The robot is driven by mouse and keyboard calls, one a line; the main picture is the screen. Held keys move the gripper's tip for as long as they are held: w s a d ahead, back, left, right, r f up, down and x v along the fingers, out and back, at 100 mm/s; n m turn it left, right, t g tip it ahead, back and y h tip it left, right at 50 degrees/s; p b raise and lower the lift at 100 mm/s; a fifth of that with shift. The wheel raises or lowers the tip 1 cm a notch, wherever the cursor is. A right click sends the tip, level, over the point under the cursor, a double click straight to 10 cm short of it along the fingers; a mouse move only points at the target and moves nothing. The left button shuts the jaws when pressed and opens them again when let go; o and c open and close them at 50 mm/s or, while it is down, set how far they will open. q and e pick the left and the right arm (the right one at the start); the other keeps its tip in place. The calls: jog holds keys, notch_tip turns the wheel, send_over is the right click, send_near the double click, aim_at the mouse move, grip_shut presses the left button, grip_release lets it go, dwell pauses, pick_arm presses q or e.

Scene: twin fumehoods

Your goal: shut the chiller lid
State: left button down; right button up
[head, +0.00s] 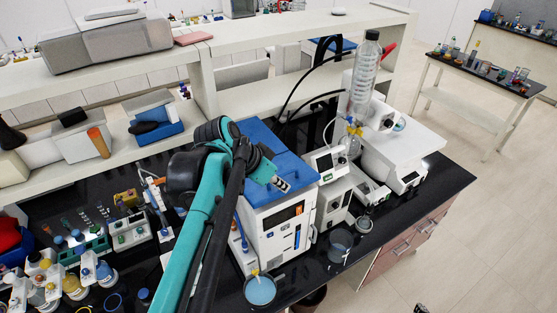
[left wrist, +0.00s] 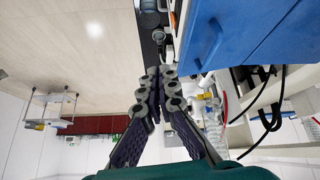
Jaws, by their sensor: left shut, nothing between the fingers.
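The chiller (head: 284,222) is a white box with a dark-and-orange front panel, standing on the black bench in the head view. Its blue lid (head: 290,160) is on top, partly hidden by my left arm. I cannot tell whether the lid is fully down. My left gripper (head: 283,185) is over the lid's front part, fingers shut and empty. In the left wrist view the shut fingertips (left wrist: 162,74) are beside the blue lid (left wrist: 232,28); contact is unclear. A small dark piece (head: 421,308) at the head view's bottom edge looks like my right gripper's tip; its state does not show.
White instruments and a tall clear bottle (head: 364,75) on a stand are right of the chiller. A blue-filled beaker (head: 260,290) is in front. Small bottles (head: 75,285) crowd the bench at left. A shelf (head: 185,60) runs behind.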

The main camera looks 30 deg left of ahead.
pick_arm(q)
jog(key=w+a+r+m+t+h, duration=0.1)
jog(key=w+a+r+m, duration=0.1)
jog(key=a+r, duration=0.65)
jog(key=shift+m, duration=0.3)
jog(key=x, duration=0.3)
jog(key=p+x, duration=0.1)
jog(key=x, duration=0.3)
jog(key=a+x, duration=0.1)
jog(key=x, duration=0.2)
jog(key=shift+w+d+f, duration=0.15)
jog(key=shift+f, duration=0.35)
notch_tip(320, 180, down, 3)
jog(key=shift+w+r+p, duration=0.1)
jog(key=shift+r+p, duration=0.1)
jog(key=shift+p, duration=0.2)
jog(key=shift+f, duration=0.85)
